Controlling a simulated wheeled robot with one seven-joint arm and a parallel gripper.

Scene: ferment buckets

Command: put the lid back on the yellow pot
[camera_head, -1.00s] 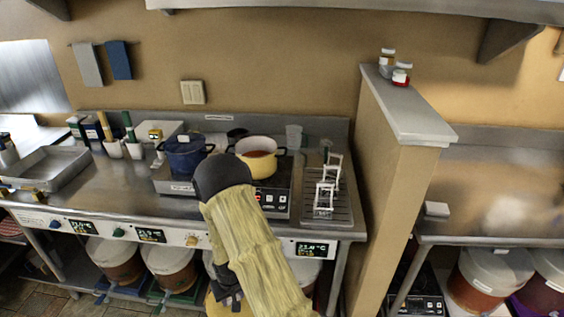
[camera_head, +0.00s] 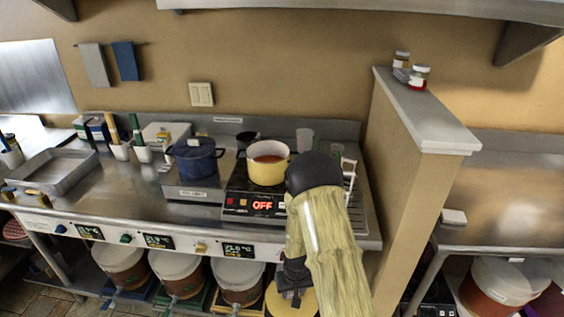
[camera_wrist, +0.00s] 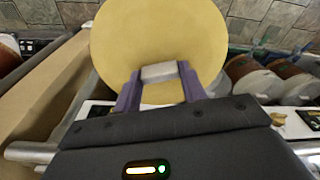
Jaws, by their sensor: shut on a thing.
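The yellow pot (camera_head: 268,172) stands uncovered on the black induction hob, with reddish-orange liquid showing inside. My gripper (camera_wrist: 160,78) is shut on the grey handle of a round yellow lid (camera_wrist: 160,35). In the head view the gripper (camera_head: 293,284) hangs low in front of the counter's front edge, below and in front of the pot. The lid there (camera_head: 285,304) is partly hidden by my gripper and arm. The wrist view shows the lid's broad face, with floor beyond it.
A dark blue pot (camera_head: 194,158) stands left of the yellow one. The hob display (camera_head: 262,206) reads OFF. A tan partition (camera_head: 400,185) rises right of the counter. Lidded buckets (camera_head: 180,272) sit on the shelf below. A metal tray (camera_head: 60,172) lies far left.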

